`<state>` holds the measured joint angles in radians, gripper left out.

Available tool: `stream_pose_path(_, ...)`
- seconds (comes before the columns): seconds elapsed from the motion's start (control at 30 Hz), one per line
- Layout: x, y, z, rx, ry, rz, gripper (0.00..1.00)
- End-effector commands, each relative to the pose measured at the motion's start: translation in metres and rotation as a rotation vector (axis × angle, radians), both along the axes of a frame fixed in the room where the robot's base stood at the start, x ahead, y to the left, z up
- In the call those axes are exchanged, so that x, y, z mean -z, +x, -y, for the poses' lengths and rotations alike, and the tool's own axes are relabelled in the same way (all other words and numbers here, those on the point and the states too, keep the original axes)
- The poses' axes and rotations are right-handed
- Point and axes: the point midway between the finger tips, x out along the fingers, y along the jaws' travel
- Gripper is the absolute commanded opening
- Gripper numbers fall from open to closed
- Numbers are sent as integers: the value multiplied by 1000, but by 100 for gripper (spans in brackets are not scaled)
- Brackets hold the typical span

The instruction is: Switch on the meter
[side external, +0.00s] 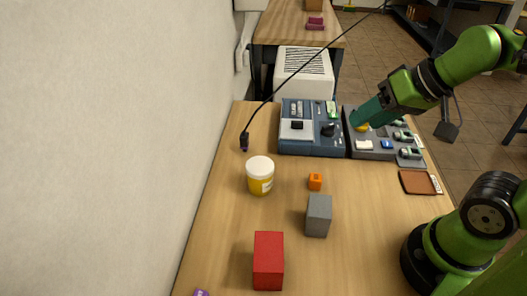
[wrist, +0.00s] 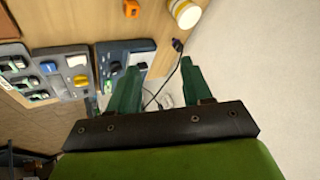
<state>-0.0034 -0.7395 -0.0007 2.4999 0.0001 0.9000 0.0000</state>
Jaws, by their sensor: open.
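The likely meter is a blue-grey box (side external: 312,145) lying on the wooden table, with a pale plate, a dark knob (side external: 328,130) and a small green part on top. It also shows in the wrist view (wrist: 104,57), partly hidden behind a finger. I cannot tell its switch state. Right beside it is a grey panel (side external: 376,153) with yellow, white and blue pieces and several green-and-white modules. My gripper (side external: 362,115) is open and empty, with teal fingers in front of the panel's far left part in the side view. In the wrist view my gripper (wrist: 160,83) shows both fingers spread.
A black cable ends in a plug (side external: 244,142) left of the meter. A yellow jar (side external: 260,178) with white lid, orange block (side external: 315,182), grey block (side external: 318,216), red block (side external: 268,262) and brown wallet-like item (side external: 420,183) lie nearer. A wall bounds the left.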

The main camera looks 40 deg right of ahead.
Motion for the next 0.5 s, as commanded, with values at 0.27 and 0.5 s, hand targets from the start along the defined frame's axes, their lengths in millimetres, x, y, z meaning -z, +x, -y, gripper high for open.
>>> stream_pose_path(0.27, 20, 30, 23, 100, 60, -174, 6)
stream_pose_path(0.5, 43, 69, 77, 544, 186, -429, 0)
